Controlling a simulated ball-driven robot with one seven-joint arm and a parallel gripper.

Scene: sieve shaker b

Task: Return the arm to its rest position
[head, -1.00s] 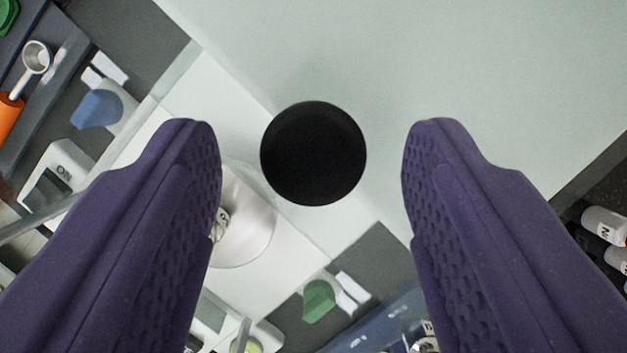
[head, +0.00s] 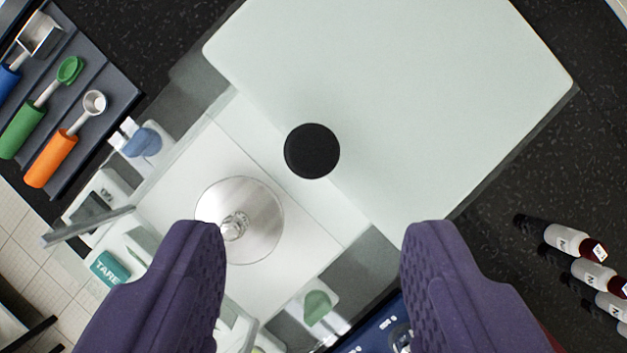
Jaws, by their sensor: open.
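My gripper (head: 312,250) shows at the bottom of the head view as two purple fingers. They are wide apart with nothing between their tips. Below them is a machine with a large pale top panel (head: 400,90) and a round black knob (head: 312,151) on it. The fingers are clear of the knob, which lies ahead of the tips in the picture. A round clear-and-silver disc (head: 240,220) sits on the white part of the machine to the left of the knob. The rest of my arm is out of view.
A dark tray (head: 85,125) with several coloured-handle scoops lies at the upper left. A green TARE button (head: 109,268) is at the lower left. A blue panel (head: 370,335) is at the bottom.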

